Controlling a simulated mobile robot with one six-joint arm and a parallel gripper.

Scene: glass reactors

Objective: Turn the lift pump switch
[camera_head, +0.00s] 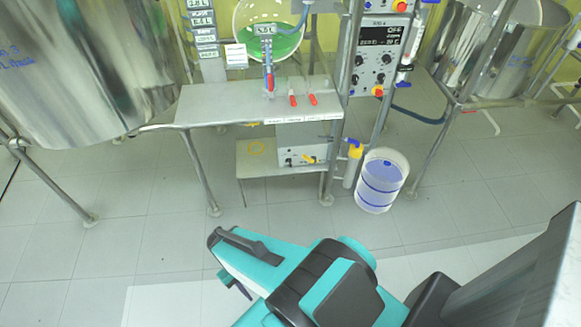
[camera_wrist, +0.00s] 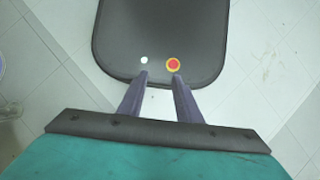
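A small grey control box (camera_head: 302,158) with dark knobs and a yellow part on its front stands on the low shelf under the steel table. A taller control panel (camera_head: 378,55) with a display, several black knobs and a red button is mounted on the frame to its right. No readable label shows which control is the lift pump switch. My gripper (camera_wrist: 161,76) is open and empty in the wrist view, its two fingers apart and pointing at the floor side. In the head view my arm is in the foreground, well short of the boxes. The wrist view shows neither box.
A steel table (camera_head: 225,105) stands above the low shelf (camera_head: 262,170). A clear bucket with blue bands (camera_head: 382,182) stands on the floor to the right of the box. A large steel vessel (camera_head: 80,65) is at the left. The tiled floor in front of the table is clear.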

